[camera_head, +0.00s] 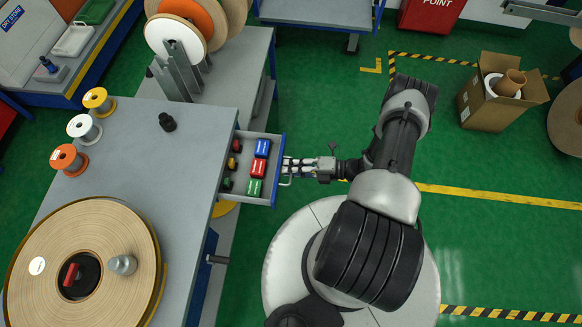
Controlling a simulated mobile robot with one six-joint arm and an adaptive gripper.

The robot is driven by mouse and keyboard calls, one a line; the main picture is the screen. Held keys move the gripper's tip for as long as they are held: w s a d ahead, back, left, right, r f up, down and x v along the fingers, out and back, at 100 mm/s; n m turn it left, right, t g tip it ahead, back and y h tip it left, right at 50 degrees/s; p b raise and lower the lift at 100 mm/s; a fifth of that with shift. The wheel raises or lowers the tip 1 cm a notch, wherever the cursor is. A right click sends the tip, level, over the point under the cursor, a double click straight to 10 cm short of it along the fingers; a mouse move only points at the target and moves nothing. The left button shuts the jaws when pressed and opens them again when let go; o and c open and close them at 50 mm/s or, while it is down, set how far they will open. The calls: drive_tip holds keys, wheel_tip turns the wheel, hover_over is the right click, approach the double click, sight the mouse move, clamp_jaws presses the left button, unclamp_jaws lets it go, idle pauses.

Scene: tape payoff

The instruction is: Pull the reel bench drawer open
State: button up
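The reel bench (178,150) stands on the left with a grey top. Its drawer (240,193) is pulled out to the right, and its blue front (278,172) faces my arm. Inside the drawer lie blue, red and green boxes and several small coloured items. My gripper (289,172) is at the drawer front, with its fingers at the pale handle (285,181). The picture is too small to tell whether the fingers are closed around the handle.
A large wooden reel (115,250) and several small spools (84,128) sit on the bench. A rod (217,260) sticks out from the bench side below the drawer. A cardboard box (490,115) stands at the upper right. Green floor is clear right of my arm.

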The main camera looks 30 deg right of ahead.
idle(0.3)
drive_tip(key=v, duration=1.2)
drive_tip(key=w+a+r+n+g+h, duration=0.2)
drive_tip(key=r+n+g, duration=0.1)
drive_tip(key=r+n, duration=0.5)
drive_tip(key=w+a+r+n+g+h, duration=0.15)
drive_tip(key=r+n+g, duration=0.25)
drive_tip(key=r+n, duration=0.5)
drive_tip(key=w+a+r+n+g+h, duration=0.1)
drive_tip(key=w+a+r+n+g, duration=0.3)
drive_tip(key=r, duration=0.7)
drive_tip(key=s+a+r+n+t+h, duration=0.3)
drive_tip(key=s+r+n, duration=0.4)
drive_tip(key=n, duration=0.4)
drive_tip(key=s+a+r+n+t+h, duration=0.3)
drive_tip(key=s+a+r+n+h, duration=0.2)
drive_tip(key=r+n, duration=0.4)
drive_tip(key=shift+s+a+r+n+t, duration=0.35)
drive_tip(key=shift+s+a+n, duration=0.15)
drive_tip(key=shift+s+n, duration=0.6)
